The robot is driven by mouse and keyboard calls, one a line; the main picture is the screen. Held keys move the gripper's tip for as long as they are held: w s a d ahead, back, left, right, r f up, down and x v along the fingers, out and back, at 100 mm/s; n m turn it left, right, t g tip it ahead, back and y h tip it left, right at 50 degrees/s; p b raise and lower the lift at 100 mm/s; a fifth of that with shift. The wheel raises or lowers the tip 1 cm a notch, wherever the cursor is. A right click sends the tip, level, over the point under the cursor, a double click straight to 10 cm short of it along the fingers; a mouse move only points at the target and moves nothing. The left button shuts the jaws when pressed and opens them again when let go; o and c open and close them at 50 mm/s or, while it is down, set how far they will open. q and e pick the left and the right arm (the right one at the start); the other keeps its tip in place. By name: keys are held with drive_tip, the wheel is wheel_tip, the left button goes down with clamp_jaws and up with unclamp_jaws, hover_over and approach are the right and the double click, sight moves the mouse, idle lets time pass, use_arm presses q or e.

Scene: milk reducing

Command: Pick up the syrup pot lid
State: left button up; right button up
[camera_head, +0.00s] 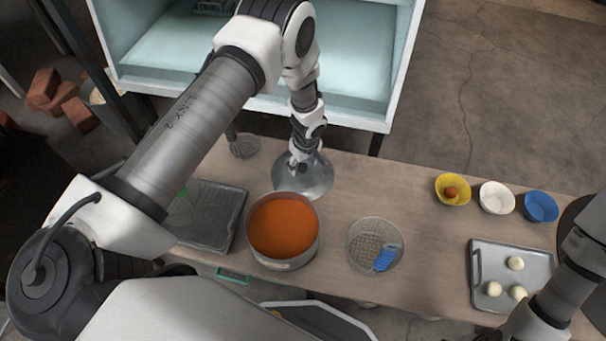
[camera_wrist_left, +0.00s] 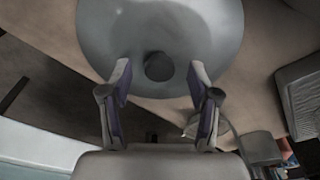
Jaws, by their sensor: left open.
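The syrup pot lid (camera_head: 318,178) is a round grey metal lid lying on the table behind the pot. In the left wrist view the lid (camera_wrist_left: 205,35) fills the top middle, with a dark round knob (camera_wrist_left: 159,67) at its centre. My left gripper (camera_head: 299,165) is above the lid. In the left wrist view its two fingers (camera_wrist_left: 160,85) are open, one on each side of the knob, with nothing visibly held. The pot (camera_head: 285,228) stands open in front of the lid, full of orange liquid. My right arm shows at the right edge; its fingers are not visible.
A wire strainer basket (camera_head: 360,262) with a blue item stands right of the pot. A grey tray (camera_head: 225,247) lies left. Yellow (camera_head: 460,201), white (camera_head: 497,198) and blue (camera_head: 542,207) bowls and a tray of pale balls (camera_head: 480,262) are right. A white cabinet (camera_head: 386,112) stands behind.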

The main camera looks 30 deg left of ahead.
use_arm(q)
wheel_tip(320, 180, down, 2)
drive_tip(key=shift+w+a, duration=0.1)
drive_tip(key=shift+a, duration=0.05)
drive_tip(key=shift+r, duration=0.15)
drive_tip(key=shift+c, duration=1.4)
clamp_jaws()
